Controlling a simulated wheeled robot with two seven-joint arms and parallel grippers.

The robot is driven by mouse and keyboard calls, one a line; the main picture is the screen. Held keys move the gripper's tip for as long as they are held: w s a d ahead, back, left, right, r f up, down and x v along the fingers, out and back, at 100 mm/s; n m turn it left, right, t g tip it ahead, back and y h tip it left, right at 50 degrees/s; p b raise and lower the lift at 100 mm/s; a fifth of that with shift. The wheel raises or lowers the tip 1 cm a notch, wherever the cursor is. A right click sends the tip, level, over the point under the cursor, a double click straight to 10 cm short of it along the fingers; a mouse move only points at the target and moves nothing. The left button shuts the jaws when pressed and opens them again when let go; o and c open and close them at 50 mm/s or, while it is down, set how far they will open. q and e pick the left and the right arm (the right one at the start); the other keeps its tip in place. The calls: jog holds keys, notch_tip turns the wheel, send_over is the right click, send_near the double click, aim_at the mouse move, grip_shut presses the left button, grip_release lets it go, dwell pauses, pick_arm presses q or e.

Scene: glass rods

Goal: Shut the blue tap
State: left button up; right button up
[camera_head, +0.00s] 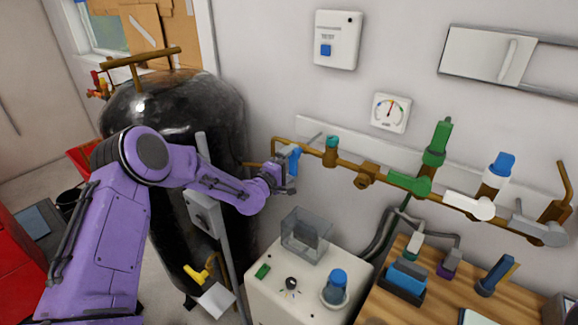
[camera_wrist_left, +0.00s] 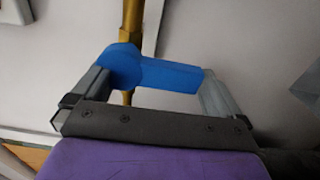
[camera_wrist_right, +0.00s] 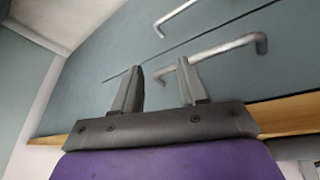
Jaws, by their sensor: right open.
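The blue tap (camera_head: 294,157) is at the left end of the brass pipe on the wall, and its handle also shows in the left wrist view (camera_wrist_left: 165,75). The handle lies crosswise there, its round hub near the left finger and its lever end near the right finger. My left gripper (camera_head: 284,170) is at the tap with its fingers wide apart, one at each end of the handle; firm contact cannot be told. My right gripper (camera_wrist_right: 158,70) is open and empty in front of a grey-blue panel with metal handles, away from the tap.
A brass pipe (camera_head: 340,165) runs right with a green valve (camera_head: 410,183), a white-handled valve (camera_head: 470,204) and a grey-handled valve (camera_head: 540,231). A black tank (camera_head: 175,110) stands behind my left arm. A white cabinet (camera_head: 305,285) and wooden bench (camera_head: 430,300) stand below.

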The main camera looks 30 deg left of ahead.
pick_arm(q)
jog(key=s+a+b, duration=0.1)
jog(key=s+b, duration=0.1)
jog(key=s, duration=0.8)
jog(key=shift+s+a, duration=0.2)
jog(key=shift+a, duration=0.1)
jog(key=s+d+f+m+g+y+b, duration=0.1)
jog(key=s+f+m+g+y, duration=0.2)
jog(key=s+f, duration=0.5)
jog(key=s+d+f+m+g+y, duration=0.2)
jog(key=s+f+g, duration=0.25)
jog(key=f, duration=0.65)
jog(key=s+f+m+g, duration=0.1)
jog(key=s+f, duration=0.3)
jog(key=s, duration=0.5)
jog(key=s+d+f+m+g+b, duration=0.1)
jog(key=s+f+m+g, duration=0.1)
jog(key=s+f, duration=0.3)
jog(key=s+f+m+g+y, duration=0.1)
jog(key=s+f+g, duration=0.3)
jog(key=s, duration=0.8)
jog(key=shift+s+d+f+m, duration=0.3)
jog(key=shift+d+f, duration=0.05)
jog(key=shift+f, duration=0.35)
